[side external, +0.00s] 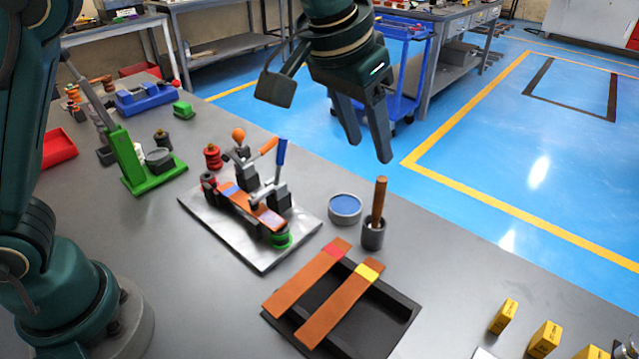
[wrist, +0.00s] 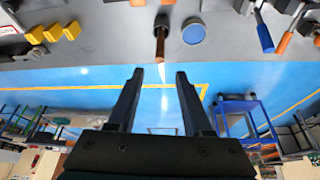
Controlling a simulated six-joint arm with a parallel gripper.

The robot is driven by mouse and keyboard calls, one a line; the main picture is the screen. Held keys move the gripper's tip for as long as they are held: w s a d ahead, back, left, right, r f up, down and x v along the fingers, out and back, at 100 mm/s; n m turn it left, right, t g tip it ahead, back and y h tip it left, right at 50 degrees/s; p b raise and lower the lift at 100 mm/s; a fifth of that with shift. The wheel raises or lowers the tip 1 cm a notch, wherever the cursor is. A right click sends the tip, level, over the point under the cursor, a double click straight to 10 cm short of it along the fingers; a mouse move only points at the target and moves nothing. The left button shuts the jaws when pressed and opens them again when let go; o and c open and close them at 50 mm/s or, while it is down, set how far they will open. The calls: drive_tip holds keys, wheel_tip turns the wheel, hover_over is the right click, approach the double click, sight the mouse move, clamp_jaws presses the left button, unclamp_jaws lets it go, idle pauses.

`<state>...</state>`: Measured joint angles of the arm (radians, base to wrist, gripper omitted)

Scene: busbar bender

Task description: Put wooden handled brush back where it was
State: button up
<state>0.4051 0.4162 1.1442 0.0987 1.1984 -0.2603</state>
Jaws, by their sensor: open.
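The wooden handled brush (side external: 379,200) stands upright in a small dark cup (side external: 373,235), with its brown handle sticking up. Its bristle end is hidden inside the cup. In the wrist view the brush handle (wrist: 161,45) shows near the top middle, beyond my fingertips. My gripper (side external: 368,150) is open and empty, above the brush and apart from it. Its two fingers (wrist: 159,72) are spread in the wrist view with nothing between them.
A round tin with a blue top (side external: 345,208) stands just left of the cup. The bender on its metal plate (side external: 262,252) lies further left. A black tray (side external: 390,335) with two copper bars is in front. Yellow blocks (side external: 545,338) stand at right.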

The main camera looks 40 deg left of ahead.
drive_tip(key=s+a+f+n, duration=0.1)
drive_tip(key=s+a+f, duration=0.1)
drive_tip(key=s+a, duration=0.4)
drive_tip(key=s+a+f+t, duration=0.1)
drive_tip(key=s+a+f, duration=0.1)
drive_tip(key=s+a, duration=0.5)
drive_tip(key=s, duration=0.6)
drive_tip(key=shift+n+y, duration=0.4)
